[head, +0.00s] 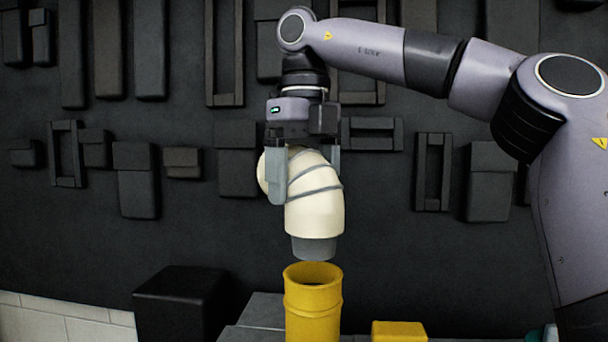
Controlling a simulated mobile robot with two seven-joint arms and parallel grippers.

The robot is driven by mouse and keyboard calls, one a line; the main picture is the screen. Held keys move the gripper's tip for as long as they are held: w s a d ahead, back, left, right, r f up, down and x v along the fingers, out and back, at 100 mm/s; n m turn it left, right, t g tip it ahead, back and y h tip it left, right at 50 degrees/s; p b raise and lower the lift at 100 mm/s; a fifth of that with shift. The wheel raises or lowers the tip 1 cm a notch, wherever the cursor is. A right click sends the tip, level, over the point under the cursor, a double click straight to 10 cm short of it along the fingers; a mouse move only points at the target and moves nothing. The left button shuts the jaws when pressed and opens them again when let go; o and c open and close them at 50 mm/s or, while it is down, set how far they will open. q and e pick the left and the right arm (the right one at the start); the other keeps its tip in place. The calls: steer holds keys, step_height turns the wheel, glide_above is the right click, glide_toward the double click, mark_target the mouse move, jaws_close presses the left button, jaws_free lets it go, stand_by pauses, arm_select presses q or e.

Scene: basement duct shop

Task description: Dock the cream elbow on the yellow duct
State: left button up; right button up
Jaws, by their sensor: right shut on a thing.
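The cream elbow (315,207) has grey seam bands and a grey collar at its lower end. It is held above the yellow duct (312,312), its collar pointing down over the duct's open top with a small gap between them. The yellow duct stands upright with its round mouth facing up. My right gripper (303,180) points down and is shut on the elbow, one finger in front on its left side and the other partly hidden behind its right side. My left gripper is not in view.
A black box (182,302) stands left of the duct. A yellow block (399,331) is at the lower right of the duct, on a grey surface (256,318). Behind is a dark wall (390,240) with raised panels and frames.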

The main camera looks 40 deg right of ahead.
mark_target(304, 223)
steer(key=shift+f, duration=2.65)
steer(key=shift+f+b, duration=0.4)
steer(key=shift+f, duration=0.2)
steer(key=o, duration=0.9)
